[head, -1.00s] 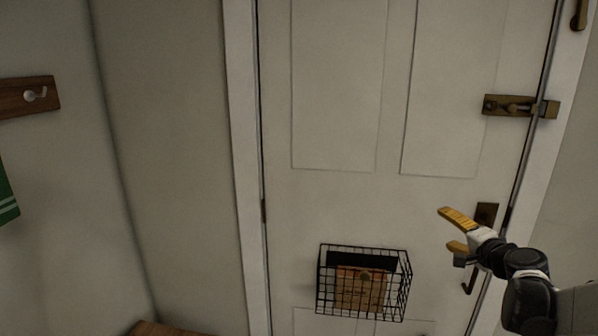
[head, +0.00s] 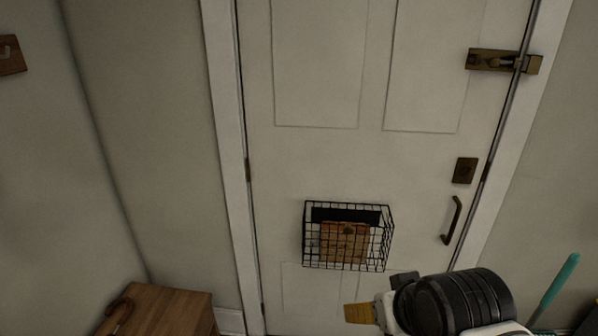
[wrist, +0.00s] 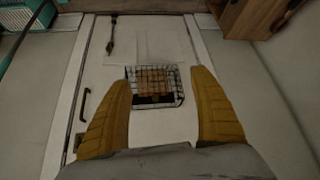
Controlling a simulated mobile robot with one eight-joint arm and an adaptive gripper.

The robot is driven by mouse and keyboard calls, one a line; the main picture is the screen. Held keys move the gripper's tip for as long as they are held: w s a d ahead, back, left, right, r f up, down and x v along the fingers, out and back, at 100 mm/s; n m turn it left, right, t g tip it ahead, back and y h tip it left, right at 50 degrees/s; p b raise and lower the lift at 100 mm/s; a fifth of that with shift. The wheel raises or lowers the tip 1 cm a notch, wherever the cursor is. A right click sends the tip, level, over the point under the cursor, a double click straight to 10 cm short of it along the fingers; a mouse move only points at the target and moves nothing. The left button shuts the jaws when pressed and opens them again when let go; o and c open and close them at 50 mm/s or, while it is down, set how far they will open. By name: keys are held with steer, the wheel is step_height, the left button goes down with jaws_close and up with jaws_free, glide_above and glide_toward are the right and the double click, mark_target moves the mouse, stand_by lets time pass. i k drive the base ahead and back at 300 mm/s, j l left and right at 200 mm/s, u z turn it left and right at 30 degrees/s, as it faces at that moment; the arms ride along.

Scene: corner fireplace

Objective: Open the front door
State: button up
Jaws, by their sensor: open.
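The white panelled front door (head: 410,165) stands closed in its frame. A brass slide bolt (head: 495,61) spans the door's right edge and reaches the frame. Below it are a brass lock plate (head: 465,170) and a dark bar handle (head: 451,220). My gripper (head: 357,313) is low in the head view, left of and below the handle, apart from it. In the wrist view my gripper (wrist: 160,78) is open and empty, its yellow fingers spread toward the door. There the handle (wrist: 83,108) lies left of the fingers, in an inverted view.
A black wire basket (head: 385,240) holding brown and dark items hangs on the door. A wooden cabinet (head: 175,306) with a curved cane handle (head: 115,316) stands at lower left. A teal-handled item (head: 555,290) is at lower right. A wooden hook rail (head: 10,57) is at far left.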

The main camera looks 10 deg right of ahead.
mark_target(376, 102)
steer(key=k+l, duration=0.15)
steer(key=l, duration=0.25)
steer(key=k+l, duration=0.1)
steer(key=l, duration=0.35)
steer(key=k+l+u, duration=0.1)
steer(key=l, duration=0.3)
steer(key=k, duration=0.05)
